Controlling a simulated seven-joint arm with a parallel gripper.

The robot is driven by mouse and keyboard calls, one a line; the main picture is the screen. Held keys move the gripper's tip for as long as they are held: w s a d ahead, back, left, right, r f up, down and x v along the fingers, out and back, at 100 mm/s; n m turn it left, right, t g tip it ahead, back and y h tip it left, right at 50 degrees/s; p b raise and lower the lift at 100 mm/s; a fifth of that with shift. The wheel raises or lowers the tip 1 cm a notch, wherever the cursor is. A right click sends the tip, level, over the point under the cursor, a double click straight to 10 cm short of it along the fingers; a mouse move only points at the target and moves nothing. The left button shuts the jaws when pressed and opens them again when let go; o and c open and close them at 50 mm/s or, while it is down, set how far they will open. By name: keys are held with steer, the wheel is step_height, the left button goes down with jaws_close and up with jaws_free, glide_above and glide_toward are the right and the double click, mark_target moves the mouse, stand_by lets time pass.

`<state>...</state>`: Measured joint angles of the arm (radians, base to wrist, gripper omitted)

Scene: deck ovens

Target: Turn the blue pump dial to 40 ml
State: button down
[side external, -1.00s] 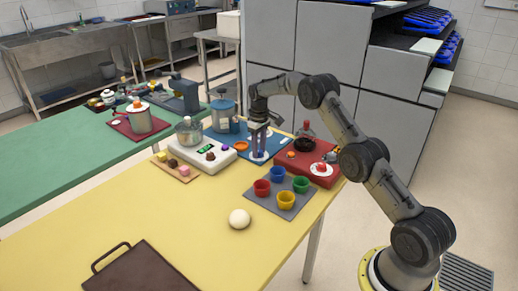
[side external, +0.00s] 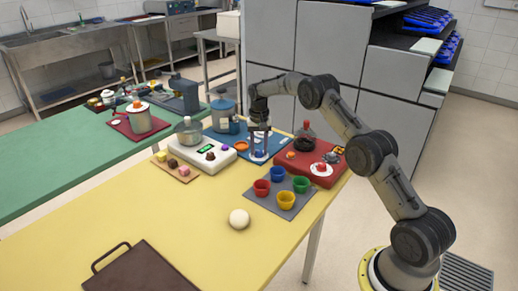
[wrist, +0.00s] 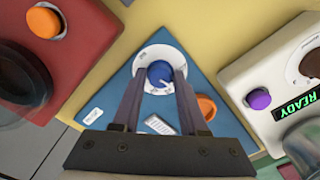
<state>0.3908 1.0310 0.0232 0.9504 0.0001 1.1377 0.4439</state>
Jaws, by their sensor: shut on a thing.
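The blue pump dial (wrist: 160,73) is a round blue knob in the middle of a white disc (wrist: 148,56) on the blue pump panel (wrist: 118,78). My gripper (wrist: 161,79) has one finger on each side of the knob and is shut on it. In the side external view my gripper (side external: 258,154) points straight down at the panel (side external: 277,144) and hides the knob. The scale marks on the disc are too small to read, so I cannot tell the dial's setting.
An orange button (wrist: 206,107) sits beside the dial. A white unit (side external: 205,156) with a green READY display stands to the left in the side external view. A red unit (side external: 298,166) stands right. A grey tray (side external: 270,205) with several colored cups lies in front.

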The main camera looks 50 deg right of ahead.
mark_target(259, 151)
steer(key=m, duration=0.6)
steer(key=shift+r, duration=0.1)
stand_by(0.5)
steer(key=shift+c, duration=2.2)
jaws_free()
step_height(259, 151, up, 14)
